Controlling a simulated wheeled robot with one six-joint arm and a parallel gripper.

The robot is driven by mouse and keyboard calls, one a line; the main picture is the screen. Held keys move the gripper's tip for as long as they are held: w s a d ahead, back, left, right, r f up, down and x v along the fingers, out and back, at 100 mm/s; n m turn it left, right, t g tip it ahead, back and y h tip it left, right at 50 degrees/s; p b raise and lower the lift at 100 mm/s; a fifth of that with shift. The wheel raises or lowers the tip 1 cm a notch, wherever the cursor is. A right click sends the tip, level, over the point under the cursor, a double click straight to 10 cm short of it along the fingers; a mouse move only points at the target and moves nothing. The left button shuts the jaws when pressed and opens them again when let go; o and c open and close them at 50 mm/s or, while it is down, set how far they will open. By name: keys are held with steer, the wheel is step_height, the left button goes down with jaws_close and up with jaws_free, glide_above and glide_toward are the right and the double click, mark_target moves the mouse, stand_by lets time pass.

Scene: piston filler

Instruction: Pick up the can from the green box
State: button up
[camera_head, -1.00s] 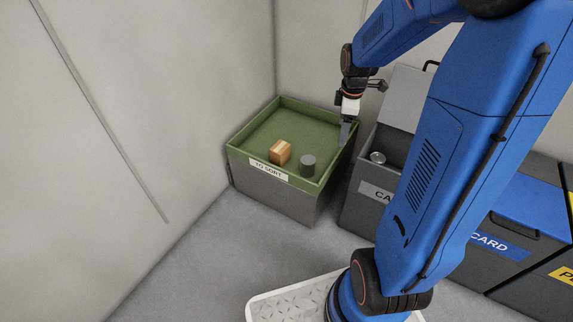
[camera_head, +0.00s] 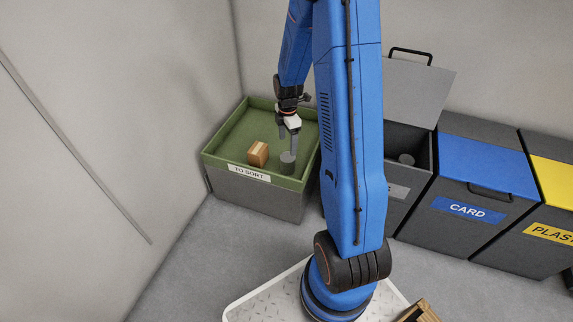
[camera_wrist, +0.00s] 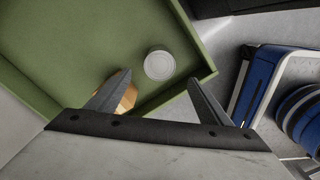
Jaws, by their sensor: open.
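The grey can (camera_head: 287,163) stands upright near the front right corner of the green box (camera_head: 219,140), labelled "TO SORT". My gripper (camera_head: 289,146) is open and points down just above the can. In the wrist view the can's round pale top (camera_wrist: 159,65) lies between the two fingers, a little beyond the line of their tips (camera_wrist: 158,82). The fingers do not appear to touch it. How far the tips are above its top is hard to tell.
A small brown carton (camera_head: 258,153) sits left of the can, partly behind a finger in the wrist view.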

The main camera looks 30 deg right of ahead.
mark_target(288, 157)
steer(key=shift+f, duration=5.9)
steer(key=c, duration=1.1)
